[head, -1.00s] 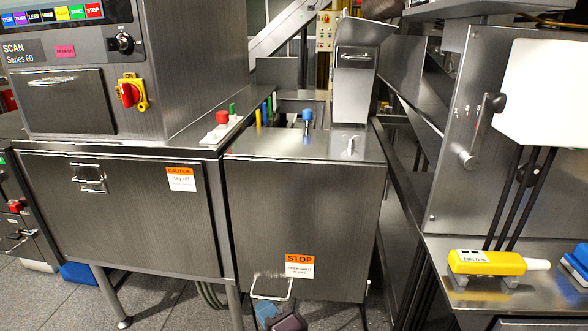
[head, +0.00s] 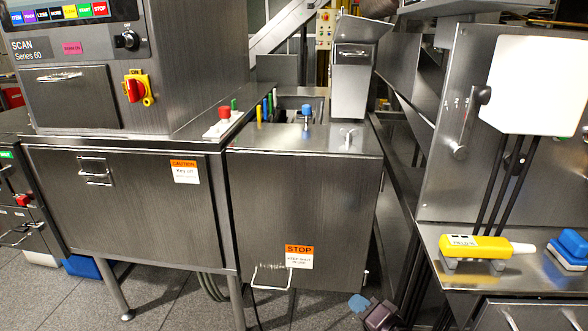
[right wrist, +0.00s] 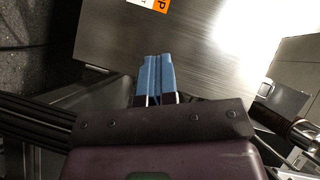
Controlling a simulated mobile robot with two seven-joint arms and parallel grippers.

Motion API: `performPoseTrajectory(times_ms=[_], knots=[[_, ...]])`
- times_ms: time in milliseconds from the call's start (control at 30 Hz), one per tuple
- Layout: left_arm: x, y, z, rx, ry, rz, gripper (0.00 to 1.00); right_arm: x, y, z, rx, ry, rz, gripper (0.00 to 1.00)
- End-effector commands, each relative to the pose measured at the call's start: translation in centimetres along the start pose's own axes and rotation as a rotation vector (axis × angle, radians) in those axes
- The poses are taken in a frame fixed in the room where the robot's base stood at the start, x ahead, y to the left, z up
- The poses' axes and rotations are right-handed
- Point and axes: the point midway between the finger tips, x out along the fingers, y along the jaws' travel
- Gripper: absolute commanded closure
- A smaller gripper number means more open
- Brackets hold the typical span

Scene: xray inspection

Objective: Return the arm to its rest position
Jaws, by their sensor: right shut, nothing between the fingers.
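My right gripper (head: 358,302) shows low in the head view, to the right of the steel cabinet door (head: 300,205) and its lower handle. Its blue fingertips are together and hold nothing. In the right wrist view, the shut blue fingers (right wrist: 156,78) stand in front of the grey cabinet door (right wrist: 190,40), with part of an orange STOP label (right wrist: 160,5) at the top. I cannot tell the gap between fingers and door. Most of my right arm is outside the head view. My left gripper is not in view.
The scanner housing (head: 195,60) stands at left, with a red-and-yellow switch (head: 137,90). A wire handle (head: 270,280) sticks out of the door's lower edge. A steel bench (head: 440,285) at right holds a yellow hand-held device (head: 475,246) and a blue item (head: 570,248). Floor shows at lower left.

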Motion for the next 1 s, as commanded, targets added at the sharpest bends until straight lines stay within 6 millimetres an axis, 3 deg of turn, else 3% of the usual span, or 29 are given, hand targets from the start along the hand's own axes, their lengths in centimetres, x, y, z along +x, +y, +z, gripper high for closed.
performPoseTrajectory(times_ms=[267,300,667,1000], knots=[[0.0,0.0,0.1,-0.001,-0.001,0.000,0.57,-2.6,2.5,-5.9,-0.132,0.014,0.063,1.00],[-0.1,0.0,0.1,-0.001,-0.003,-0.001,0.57,-3.4,3.2,-4.5,-0.146,0.002,0.073,1.00],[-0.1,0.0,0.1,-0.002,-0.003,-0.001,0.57,-11.3,7.2,0.5,-0.385,-0.067,0.172,1.00],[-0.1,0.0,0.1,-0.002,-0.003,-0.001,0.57,-23.6,10.1,6.4,-0.745,-0.193,0.312,1.00]])
